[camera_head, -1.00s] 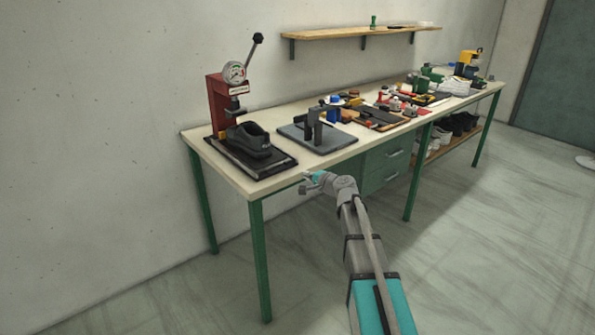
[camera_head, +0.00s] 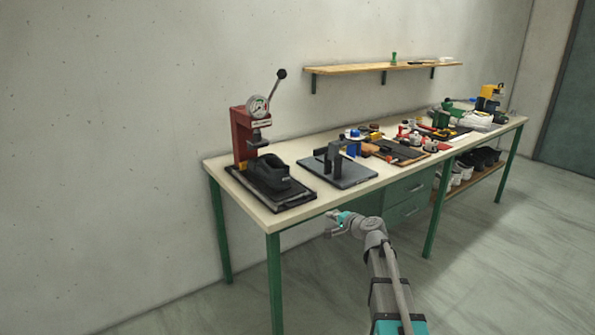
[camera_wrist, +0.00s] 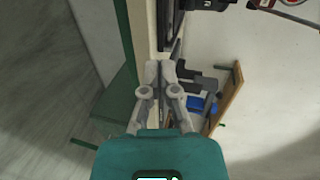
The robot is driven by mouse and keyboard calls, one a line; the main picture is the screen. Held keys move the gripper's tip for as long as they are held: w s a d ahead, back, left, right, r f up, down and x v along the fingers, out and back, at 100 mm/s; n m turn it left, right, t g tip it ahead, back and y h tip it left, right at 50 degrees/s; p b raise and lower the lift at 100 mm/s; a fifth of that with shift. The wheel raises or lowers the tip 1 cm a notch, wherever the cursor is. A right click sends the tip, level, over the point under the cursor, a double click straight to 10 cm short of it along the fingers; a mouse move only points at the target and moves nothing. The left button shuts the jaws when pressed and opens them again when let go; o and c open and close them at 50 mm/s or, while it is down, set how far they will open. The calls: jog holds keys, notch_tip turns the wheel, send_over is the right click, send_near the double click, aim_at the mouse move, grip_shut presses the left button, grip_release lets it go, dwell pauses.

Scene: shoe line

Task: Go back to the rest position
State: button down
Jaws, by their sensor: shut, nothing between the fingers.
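My gripper (camera_head: 331,224) is in front of the long workbench (camera_head: 236,184), just off its front edge in the head view. It is apart from everything on the bench. In the wrist view my gripper (camera_wrist: 166,66) shows with its fingers together and nothing between them. A black shoe (camera_head: 270,174) sits on the dark base of the red press (camera_head: 243,134) at the bench's left end.
A grey plate with a dark bracket (camera_head: 337,172) stands right of the press. Tools and parts crowd the bench further right. Drawers (camera_head: 410,197) and a lower shelf with shoes (camera_head: 480,160) are below. A wall shelf (camera_head: 345,69) hangs above. The floor in front is clear.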

jog(key=s+a+f+n+g+h, duration=0.1)
jog(key=s+a+f+n+g, duration=0.3)
jog(key=s, duration=0.4)
jog(key=s+a+f+n+g+h, duration=0.1)
jog(key=s+a+f+n+g, duration=0.1)
jog(key=s+f+n+g, duration=0.35)
jog(key=s+d+f+n+g+h, duration=0.1)
jog(key=s+d+f+g+h, duration=0.15)
jog(key=s, duration=0.55)
jog(key=s+d+f+n+g+h, duration=0.1)
jog(key=s+f+h, duration=0.15)
jog(key=s, duration=0.65)
notch_tip(320, 180, up, 15)
jog(key=p, duration=1.4)
jog(key=shift+d+h, duration=0.35)
jog(key=shift+h, duration=0.05)
